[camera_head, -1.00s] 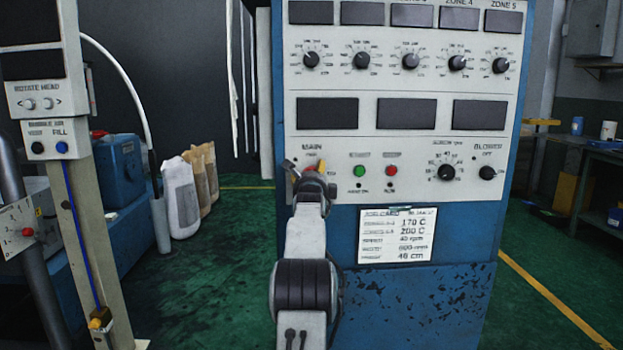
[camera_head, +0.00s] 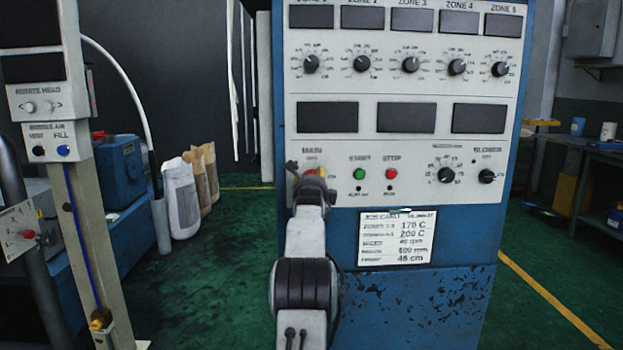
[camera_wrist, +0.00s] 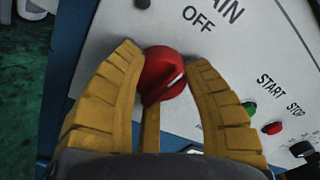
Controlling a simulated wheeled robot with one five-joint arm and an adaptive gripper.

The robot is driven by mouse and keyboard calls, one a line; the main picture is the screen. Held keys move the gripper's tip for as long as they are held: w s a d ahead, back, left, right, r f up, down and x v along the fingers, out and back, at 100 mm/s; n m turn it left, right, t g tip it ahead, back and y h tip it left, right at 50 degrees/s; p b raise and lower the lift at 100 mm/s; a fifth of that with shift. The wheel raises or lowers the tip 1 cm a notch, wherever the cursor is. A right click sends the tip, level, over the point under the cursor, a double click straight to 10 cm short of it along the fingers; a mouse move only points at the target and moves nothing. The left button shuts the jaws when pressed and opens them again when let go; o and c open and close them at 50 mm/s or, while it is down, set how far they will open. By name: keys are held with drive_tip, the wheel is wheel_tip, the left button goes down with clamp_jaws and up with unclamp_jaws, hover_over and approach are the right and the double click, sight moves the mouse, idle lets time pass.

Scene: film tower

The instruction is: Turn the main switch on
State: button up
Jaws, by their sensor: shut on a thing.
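The main switch is a red rotary knob (camera_wrist: 163,75) with a white pointer mark, set on the white panel below the words "MAIN" and "OFF" in the wrist view. The yellow fingers of my gripper (camera_wrist: 165,66) stand on both sides of the knob and are shut on it. The white mark points up and right in that tilted view. In the head view my gripper (camera_head: 311,172) is at the panel's lower left and mostly hides the knob.
Right of the main switch are a green start button (camera_head: 359,174) and a red stop button (camera_head: 390,173). Zone knobs and dark displays fill the panel above. A job card (camera_head: 397,237) hangs below.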

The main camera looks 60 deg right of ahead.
drive_tip(key=m+p, duration=0.2)
drive_tip(key=m, duration=0.3)
drive_tip(key=shift+m, duration=0.4)
drive_tip(key=shift+y, duration=0.3)
drive_tip(key=o, duration=1.2)
drive_tip(key=shift+a, duration=0.1)
drive_tip(key=v, duration=1.1)
drive_tip(key=shift+a, duration=0.4)
drive_tip(key=shift+o, duration=0.2)
drive_tip(key=shift+s, duration=0.1)
